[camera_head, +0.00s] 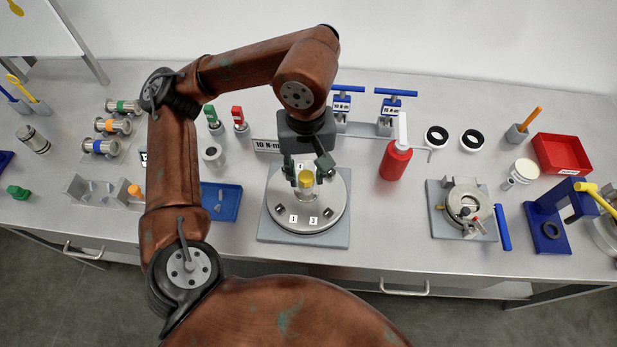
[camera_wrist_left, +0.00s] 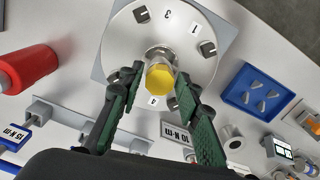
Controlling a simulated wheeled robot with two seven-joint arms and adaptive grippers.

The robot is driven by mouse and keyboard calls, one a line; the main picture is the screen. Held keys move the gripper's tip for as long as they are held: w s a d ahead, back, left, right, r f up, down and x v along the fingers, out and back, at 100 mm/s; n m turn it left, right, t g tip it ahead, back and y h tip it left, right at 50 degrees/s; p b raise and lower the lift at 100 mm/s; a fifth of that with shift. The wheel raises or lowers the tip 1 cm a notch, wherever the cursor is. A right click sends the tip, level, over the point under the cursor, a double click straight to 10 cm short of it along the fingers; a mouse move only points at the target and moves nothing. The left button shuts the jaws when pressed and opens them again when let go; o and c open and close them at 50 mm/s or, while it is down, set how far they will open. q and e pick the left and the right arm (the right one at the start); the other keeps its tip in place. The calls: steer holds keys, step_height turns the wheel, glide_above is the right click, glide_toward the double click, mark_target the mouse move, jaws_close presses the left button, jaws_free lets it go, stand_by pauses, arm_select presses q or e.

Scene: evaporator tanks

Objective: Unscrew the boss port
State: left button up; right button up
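The boss port (camera_head: 306,179) has a yellow hexagonal head on a short metal neck. It stands upright at the centre of a round steel plate (camera_head: 330,190) marked with numbers, on a square grey base. My left gripper (camera_head: 306,172) is above it, pointing down. In the left wrist view the yellow head (camera_wrist_left: 160,78) shows between the green fingertips (camera_wrist_left: 158,80). The fingers are apart, one to each side, with a gap visible on the left side; contact on the right side is unclear. My right gripper is not in view.
A "10 N·m" sign (camera_head: 267,146) and torque tools with blue handles (camera_head: 396,92) stand behind the plate. A blue tray (camera_head: 232,207) is left, a red bottle (camera_head: 395,162) right. A clamp fixture (camera_head: 464,203) stands further right. Bare bench lies between the plate and fixture.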

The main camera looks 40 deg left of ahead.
arm_select(q)
steer(key=m, duration=0.5)
steer(key=shift+b, duration=0.35)
steer(key=m, duration=0.6)
steer(key=shift+a+b, duration=0.1)
steer(key=shift+b, duration=0.2)
jaws_close()
steer(key=n+p, duration=0.1)
steer(key=n, duration=0.1)
steer(key=shift+s+r+n, duration=0.1)
steer(key=shift+n, duration=1.4)
